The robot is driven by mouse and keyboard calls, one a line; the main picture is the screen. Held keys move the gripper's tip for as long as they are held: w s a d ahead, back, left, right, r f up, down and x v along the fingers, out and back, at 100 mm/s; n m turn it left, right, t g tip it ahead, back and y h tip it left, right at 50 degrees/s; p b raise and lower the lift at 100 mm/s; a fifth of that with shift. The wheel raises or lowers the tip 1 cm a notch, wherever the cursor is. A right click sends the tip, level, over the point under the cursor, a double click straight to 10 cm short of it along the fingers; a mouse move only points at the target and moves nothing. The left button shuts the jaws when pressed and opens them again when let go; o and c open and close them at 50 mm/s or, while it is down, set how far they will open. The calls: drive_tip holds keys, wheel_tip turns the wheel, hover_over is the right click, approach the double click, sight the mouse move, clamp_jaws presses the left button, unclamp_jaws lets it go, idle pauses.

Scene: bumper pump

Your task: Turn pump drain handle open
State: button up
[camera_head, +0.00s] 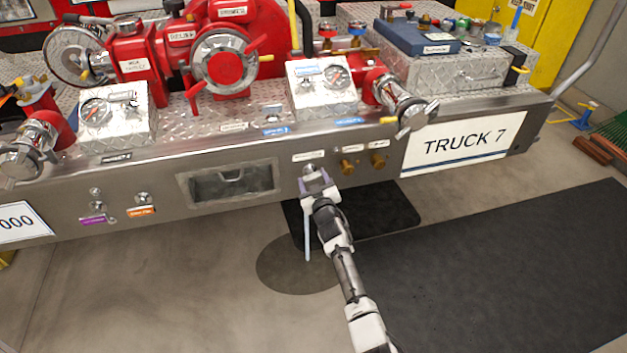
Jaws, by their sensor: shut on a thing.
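The pump drain handle (309,169) is on the truck's steel front bumper, below a small white label (308,156) too small to read. My gripper (316,184) is at it from the front and below, with its fingers shut on the handle. The fingers hide most of the handle, so its exact angle is hard to tell. A pale blue-white vertical column (307,236), looking like a water stream, drops from under the bumper beside my gripper. It ends over a dark round patch (285,266) on the floor.
Two brass fittings (362,164) stick out just right of the handle. A recessed box (230,183) lies to the left. Red pump parts (224,64) and gauges stand on the bumper (470,110) above. A black mat (500,260) covers open floor at right.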

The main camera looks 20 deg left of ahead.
drive_tip(key=shift+n, duration=0.5)
drive_tip(key=o, duration=1)
drive_tip(key=shift+s, duration=0.1)
drive_tip(key=shift+s+d, duration=0.35)
drive_tip(key=shift+d, duration=0.1)
drive_tip(key=p+v, duration=0.3)
drive_tip(key=v, duration=0.9)
drive_tip(key=shift+s, duration=0.3)
